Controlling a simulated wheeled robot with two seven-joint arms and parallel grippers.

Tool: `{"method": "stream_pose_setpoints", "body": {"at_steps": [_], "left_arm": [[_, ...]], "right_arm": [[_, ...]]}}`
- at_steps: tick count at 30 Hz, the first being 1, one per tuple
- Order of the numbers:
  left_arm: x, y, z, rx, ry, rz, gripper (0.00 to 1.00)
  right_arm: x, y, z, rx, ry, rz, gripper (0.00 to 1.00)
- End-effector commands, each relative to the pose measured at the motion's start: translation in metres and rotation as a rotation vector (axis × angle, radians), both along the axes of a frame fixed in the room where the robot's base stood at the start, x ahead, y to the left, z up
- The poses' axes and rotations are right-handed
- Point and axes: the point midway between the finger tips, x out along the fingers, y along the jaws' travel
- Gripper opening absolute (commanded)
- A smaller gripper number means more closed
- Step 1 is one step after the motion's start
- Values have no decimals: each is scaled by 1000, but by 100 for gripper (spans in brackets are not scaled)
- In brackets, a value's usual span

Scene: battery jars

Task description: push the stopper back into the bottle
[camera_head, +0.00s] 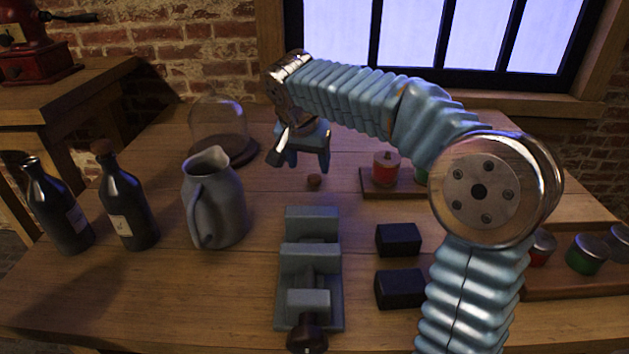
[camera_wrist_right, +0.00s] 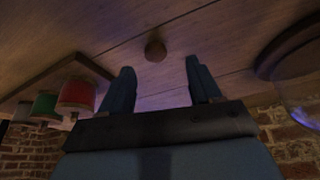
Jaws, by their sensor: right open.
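A small brown stopper (camera_head: 314,181) lies on the wooden table; it also shows in the right wrist view (camera_wrist_right: 155,50). My right gripper (camera_head: 303,166) is open and empty, pointing down just above and behind the stopper. In the wrist view the stopper appears beyond the gap between the fingertips (camera_wrist_right: 159,68), apart from them. A dark bottle (camera_head: 57,210) stands upright at the far left, with no cork showing at its mouth. A second dark bottle (camera_head: 128,208) beside it has a brown cork on top. My left gripper is not in view.
A grey jug (camera_head: 215,200) stands between the bottles and a grey vise (camera_head: 311,262). Two black blocks (camera_head: 399,240) lie right of the vise. A glass dome (camera_head: 218,128) stands behind. Trays with colored jars (camera_head: 386,168) are at right.

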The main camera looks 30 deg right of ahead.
Motion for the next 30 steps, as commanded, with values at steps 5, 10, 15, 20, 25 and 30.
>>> {"method": "stream_pose_setpoints", "body": {"at_steps": [5,10,15,20,25,30], "left_arm": [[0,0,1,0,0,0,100],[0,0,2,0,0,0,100],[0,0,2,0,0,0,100],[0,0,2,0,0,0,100],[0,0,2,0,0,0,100],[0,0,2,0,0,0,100]], "right_arm": [[1,-7,-16,-1,3,-1,63],[6,-16,-39,-1,3,0,63],[9,-19,-48,-1,1,0,63],[9,-19,-48,0,0,0,63],[9,-19,-48,0,0,0,58],[9,-19,-48,0,0,0,32]]}}
